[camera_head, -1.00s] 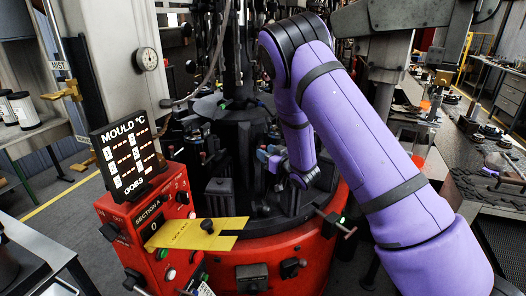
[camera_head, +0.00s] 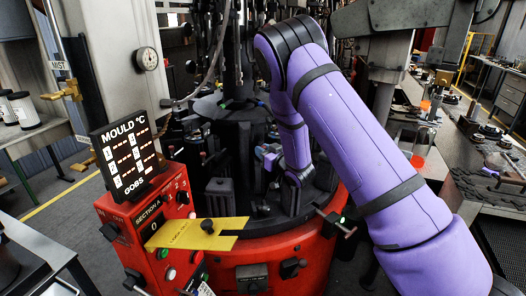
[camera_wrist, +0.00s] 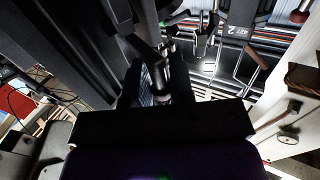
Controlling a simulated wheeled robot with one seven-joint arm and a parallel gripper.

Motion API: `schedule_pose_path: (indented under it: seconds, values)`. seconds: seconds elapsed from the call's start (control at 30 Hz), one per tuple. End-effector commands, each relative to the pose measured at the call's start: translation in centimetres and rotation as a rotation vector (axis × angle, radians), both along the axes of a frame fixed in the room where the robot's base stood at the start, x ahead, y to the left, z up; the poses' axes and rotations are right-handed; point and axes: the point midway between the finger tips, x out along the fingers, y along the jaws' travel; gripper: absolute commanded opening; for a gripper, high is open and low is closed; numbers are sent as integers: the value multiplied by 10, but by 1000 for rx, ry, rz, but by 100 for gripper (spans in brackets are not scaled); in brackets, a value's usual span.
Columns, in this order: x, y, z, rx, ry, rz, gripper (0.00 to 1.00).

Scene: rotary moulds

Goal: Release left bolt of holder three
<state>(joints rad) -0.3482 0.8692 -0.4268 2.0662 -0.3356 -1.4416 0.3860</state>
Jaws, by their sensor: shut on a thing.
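My gripper (camera_wrist: 158,85) fills the middle of the wrist view, its two dark fingers reaching up from the wide black palm. The fingers are closed around a slim metallic piece, which looks like a bolt (camera_wrist: 164,42), in front of a dark upright part. Shadow hides most of the contact. I cannot read which holder this is. In the head view my gripper (camera_head: 268,156) is low at the mould table, at the end of my purple arm. The bolt and holder three cannot be told apart there.
The round machine has a red rim (camera_head: 285,245) and dark mould blocks (camera_head: 222,192). A red control box (camera_head: 155,235) with a yellow tag (camera_head: 198,233) stands at front left, below the mould temperature display (camera_head: 128,160). A plate marked 2 (camera_wrist: 236,30) shows behind the gripper.

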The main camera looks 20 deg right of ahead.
Motion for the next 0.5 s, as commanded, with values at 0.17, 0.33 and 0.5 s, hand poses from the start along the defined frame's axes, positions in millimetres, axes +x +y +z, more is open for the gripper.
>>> schedule_pose_path:
  seconds: [0.17, 0.33, 0.5]
  values:
    - [-24, 4, 0, 2, 3, -1, 0]
    - [-29, 5, 0, 1, 0, 1, 0]
    - [-30, 6, -1, 1, 1, 3, 28]
